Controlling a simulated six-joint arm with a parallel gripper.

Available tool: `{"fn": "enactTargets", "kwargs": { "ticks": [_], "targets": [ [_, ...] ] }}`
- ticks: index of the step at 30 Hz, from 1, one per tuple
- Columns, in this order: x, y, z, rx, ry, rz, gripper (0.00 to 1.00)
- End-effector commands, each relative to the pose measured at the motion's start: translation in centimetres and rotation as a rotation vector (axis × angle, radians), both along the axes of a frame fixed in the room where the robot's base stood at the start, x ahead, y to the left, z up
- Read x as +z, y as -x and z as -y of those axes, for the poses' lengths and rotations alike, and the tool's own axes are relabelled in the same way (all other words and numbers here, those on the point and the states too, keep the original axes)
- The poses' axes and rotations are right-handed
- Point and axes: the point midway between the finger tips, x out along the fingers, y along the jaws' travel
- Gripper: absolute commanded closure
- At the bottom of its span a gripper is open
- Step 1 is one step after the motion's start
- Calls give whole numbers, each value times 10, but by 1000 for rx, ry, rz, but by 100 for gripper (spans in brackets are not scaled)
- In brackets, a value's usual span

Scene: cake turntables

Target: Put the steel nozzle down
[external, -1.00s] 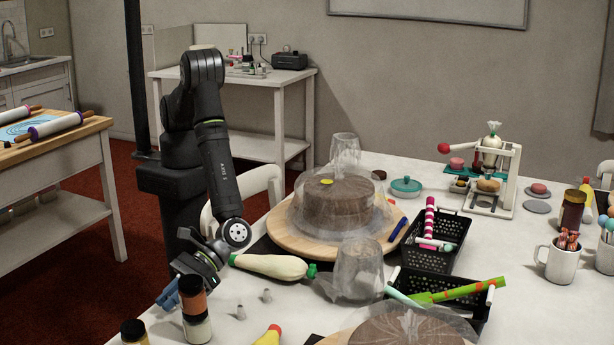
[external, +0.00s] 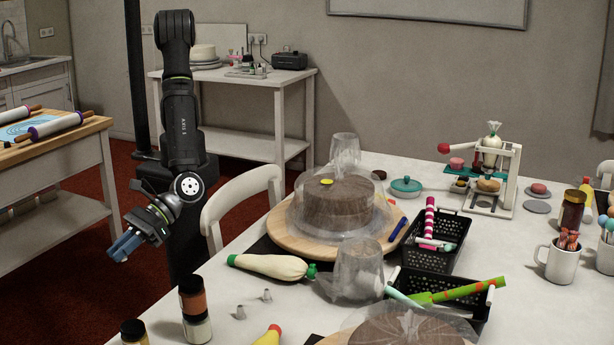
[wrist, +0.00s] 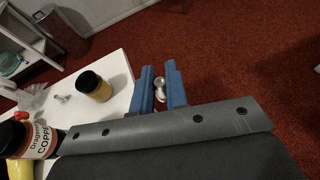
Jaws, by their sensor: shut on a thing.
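My gripper (external: 126,246) is left of the white table's edge, over the red floor in the external view. In the wrist view its blue fingers (wrist: 160,88) are closed on a small shiny steel nozzle (wrist: 160,93). In the external view the held nozzle cannot be made out. Two more small steel nozzles lie on the table, one (external: 240,312) near the jars and one (external: 267,295) by the piping bag; small nozzles also show in the wrist view (wrist: 62,98).
A piping bag (external: 270,266) lies behind the nozzles. A covered cake (external: 340,205) sits on a wooden turntable (external: 290,240). A white chair (external: 245,190) stands behind.

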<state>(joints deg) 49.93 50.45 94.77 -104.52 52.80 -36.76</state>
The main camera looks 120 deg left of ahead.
Motion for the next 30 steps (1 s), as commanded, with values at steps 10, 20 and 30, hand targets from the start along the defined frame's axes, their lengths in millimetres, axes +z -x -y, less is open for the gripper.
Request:
{"fn": "enactTargets", "kwargs": {
  "ticks": [10,20,30],
  "targets": [
    [47,-1,1,0,5,5,100],
    [107,-1,0,-1,3,3,100],
    [111,-67,-29,109,1,0,100]
  ]
}}
